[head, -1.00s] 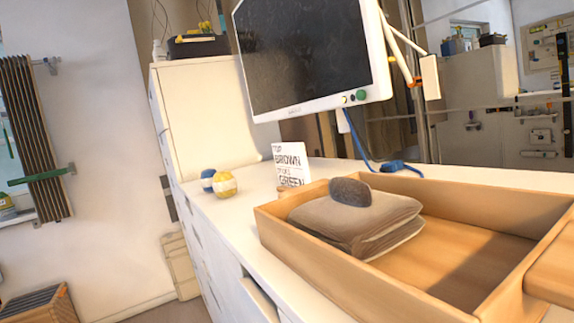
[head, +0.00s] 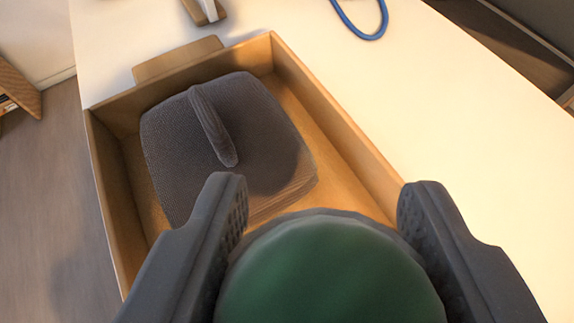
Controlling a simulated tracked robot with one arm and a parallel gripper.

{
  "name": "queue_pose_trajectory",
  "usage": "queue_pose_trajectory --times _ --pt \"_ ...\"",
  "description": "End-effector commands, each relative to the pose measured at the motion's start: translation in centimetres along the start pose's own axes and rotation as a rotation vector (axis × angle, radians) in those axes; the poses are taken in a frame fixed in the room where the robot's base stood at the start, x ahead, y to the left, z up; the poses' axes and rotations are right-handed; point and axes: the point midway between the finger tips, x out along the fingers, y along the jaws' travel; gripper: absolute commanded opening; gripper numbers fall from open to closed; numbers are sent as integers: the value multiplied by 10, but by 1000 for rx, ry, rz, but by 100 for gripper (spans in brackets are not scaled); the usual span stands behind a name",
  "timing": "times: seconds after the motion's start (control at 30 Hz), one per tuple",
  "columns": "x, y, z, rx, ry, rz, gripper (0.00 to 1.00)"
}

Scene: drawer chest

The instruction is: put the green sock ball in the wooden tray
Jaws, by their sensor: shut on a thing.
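My gripper (head: 320,205) is at the bottom of the view, its two dark fingers on either side of the green sock ball (head: 330,275) and shut on it. The ball is held over the near part of the wooden tray (head: 340,125) and hides that part. The tray stands on the white top. A folded grey-brown cloth (head: 265,115) lies in its left and far part, with a dark, narrow oblong piece (head: 212,125) on top. Bare tray floor shows along the right side.
A blue cable loop (head: 365,33) lies on the white top (head: 480,110) beyond the tray. The foot of a small stand (head: 205,10) is at the far edge of view. The white top is clear to the right; the floor (head: 60,200) lies at left.

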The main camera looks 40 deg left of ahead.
Motion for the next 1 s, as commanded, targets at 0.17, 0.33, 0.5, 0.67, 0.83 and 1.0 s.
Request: queue_pose_trajectory --times 0.17,0.33,0.5,0.67,0.83,1.0 --pt "8 2 15 1 -3 1 22" --pt "23 2 42 4 -4 0 22" --pt "32 0 56 1 -1 -1 22" --pt "40 -2 71 0 -3 -6 22" --pt "49 -3 86 -2 -1 -5 22" --pt "49 -2 86 -3 0 -4 22"
